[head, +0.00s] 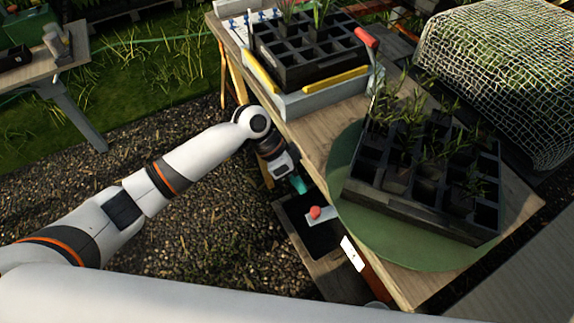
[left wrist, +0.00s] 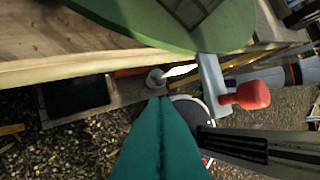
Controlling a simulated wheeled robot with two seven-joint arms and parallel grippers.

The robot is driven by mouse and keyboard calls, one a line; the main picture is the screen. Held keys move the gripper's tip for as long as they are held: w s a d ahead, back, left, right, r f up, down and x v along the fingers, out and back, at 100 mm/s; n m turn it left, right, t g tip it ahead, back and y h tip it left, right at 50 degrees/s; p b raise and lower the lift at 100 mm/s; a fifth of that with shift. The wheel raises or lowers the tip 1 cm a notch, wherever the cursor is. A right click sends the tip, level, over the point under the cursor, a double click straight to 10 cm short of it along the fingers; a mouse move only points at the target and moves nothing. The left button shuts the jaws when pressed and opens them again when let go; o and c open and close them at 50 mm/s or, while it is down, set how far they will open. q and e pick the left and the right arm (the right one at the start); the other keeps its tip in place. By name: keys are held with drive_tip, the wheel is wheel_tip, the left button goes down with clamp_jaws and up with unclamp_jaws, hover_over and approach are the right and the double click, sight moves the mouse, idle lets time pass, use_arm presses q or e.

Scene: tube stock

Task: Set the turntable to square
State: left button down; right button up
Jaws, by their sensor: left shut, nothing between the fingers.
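The turntable is a green disc (head: 350,225) on the wooden bench, and its edge also shows at the top of the left wrist view (left wrist: 150,32). A black cell tray (head: 405,212) with seedlings sits on it, askew to the bench edges. A red knob (head: 316,212) on a grey bar stands at the bench's front edge beside the disc. In the left wrist view the knob (left wrist: 246,95) is right of my fingertips. My left gripper (head: 298,184) has teal fingers, shut and empty, near the knob and apart from it. My right gripper is not in view.
A second black tray (head: 300,65) in a grey holder with yellow strips and a red-tipped handle (head: 366,38) stands at the bench's back. A netted bale (head: 500,75) is at right. A white card (head: 352,253) is on the front edge. Gravel lies left of the bench.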

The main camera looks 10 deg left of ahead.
use_arm(q)
drive_tip(key=shift+s+d+f+p, duration=0.1)
drive_tip(key=shift+s+d+p, duration=0.1)
drive_tip(key=shift+s+d, duration=0.3)
drive_tip(key=shift+s+d+f+p, duration=0.15)
drive_tip(key=shift+s+d+p, duration=0.15)
drive_tip(key=shift+s, duration=0.45)
drive_tip(key=shift+s+d+f+p, duration=0.15)
drive_tip(key=shift+s+d, duration=0.25)
drive_tip(key=shift+s, duration=0.2)
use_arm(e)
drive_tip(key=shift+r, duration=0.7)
use_arm(q)
drive_tip(key=shift+s+r, duration=0.15)
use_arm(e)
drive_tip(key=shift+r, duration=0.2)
